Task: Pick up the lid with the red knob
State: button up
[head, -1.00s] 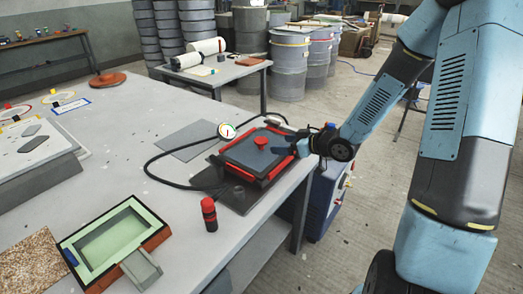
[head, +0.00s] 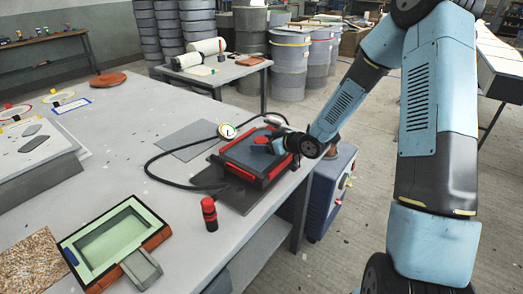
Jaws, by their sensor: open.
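The lid (head: 250,152) is a dark grey square plate with a red knob (head: 262,141) on top. It lies in a red-edged frame (head: 243,172) on a dark base plate near the right edge of the workbench. My gripper (head: 271,143) is at the knob, reaching in from the right just above the lid. Its fingers are open. The knob is partly hidden by them, and I cannot tell whether they touch it.
A black hose and a gauge (head: 227,131) lie beside the frame. A red and black cylinder (head: 209,213) stands in front of it. A green-lined mould (head: 113,239) is at the front left. Open bench surface (head: 120,150) lies to the left.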

jog(key=shift+c, duration=0.2)
jog(key=c, duration=1.4)
